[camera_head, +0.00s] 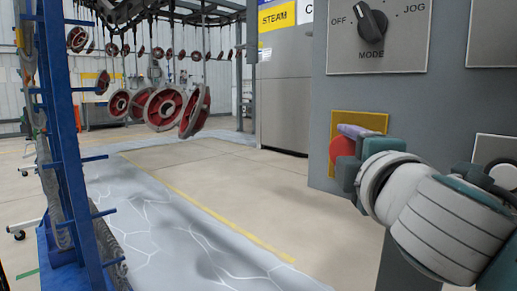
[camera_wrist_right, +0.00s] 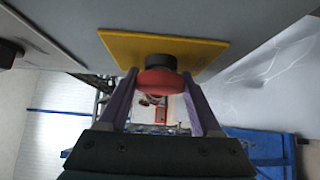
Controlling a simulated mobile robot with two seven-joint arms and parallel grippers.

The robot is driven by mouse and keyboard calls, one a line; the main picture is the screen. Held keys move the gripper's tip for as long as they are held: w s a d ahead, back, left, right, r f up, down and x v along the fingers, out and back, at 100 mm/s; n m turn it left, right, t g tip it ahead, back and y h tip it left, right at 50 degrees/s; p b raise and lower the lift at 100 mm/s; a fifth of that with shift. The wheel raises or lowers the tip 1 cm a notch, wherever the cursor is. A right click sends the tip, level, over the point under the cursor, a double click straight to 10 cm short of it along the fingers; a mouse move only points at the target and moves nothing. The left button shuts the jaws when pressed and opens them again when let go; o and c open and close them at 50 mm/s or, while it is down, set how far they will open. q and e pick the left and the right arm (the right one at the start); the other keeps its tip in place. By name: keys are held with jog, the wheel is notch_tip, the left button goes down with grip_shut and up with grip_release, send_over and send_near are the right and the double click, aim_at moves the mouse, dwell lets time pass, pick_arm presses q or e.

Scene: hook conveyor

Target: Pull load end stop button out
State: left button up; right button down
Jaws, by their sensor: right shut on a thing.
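The red stop button (camera_head: 342,147) is a round mushroom head on a yellow plate (camera_head: 374,121) on the front of the grey control panel. My right gripper (camera_head: 348,142) comes in from the right and is shut on the button. One purple finger shows along the top of the button in the head view. In the right wrist view, the red button (camera_wrist_right: 160,84) on its black collar sits between the two purple fingers of my right gripper (camera_wrist_right: 159,88), below the yellow plate (camera_wrist_right: 120,47). My left gripper is not in view.
The grey panel (camera_head: 345,95) also bears a mode knob (camera_head: 371,22) above the button. A blue rack (camera_head: 66,130) stands at the left. Red-and-grey wheels (camera_head: 163,108) hang from hooks behind. The floor between is open.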

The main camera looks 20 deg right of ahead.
jog(key=shift+s+a+p, duration=0.2)
jog(key=shift+a+p, duration=0.1)
jog(key=shift+a, duration=0.2)
jog(key=shift+s+a, duration=0.1)
jog(key=shift+a, duration=0.1)
jog(key=shift+c, duration=0.3)
grip_release()
jog(key=shift+s, duration=0.1)
jog(key=v, duration=0.9)
jog(key=shift+s, duration=0.35)
jog(key=shift+a, duration=0.1)
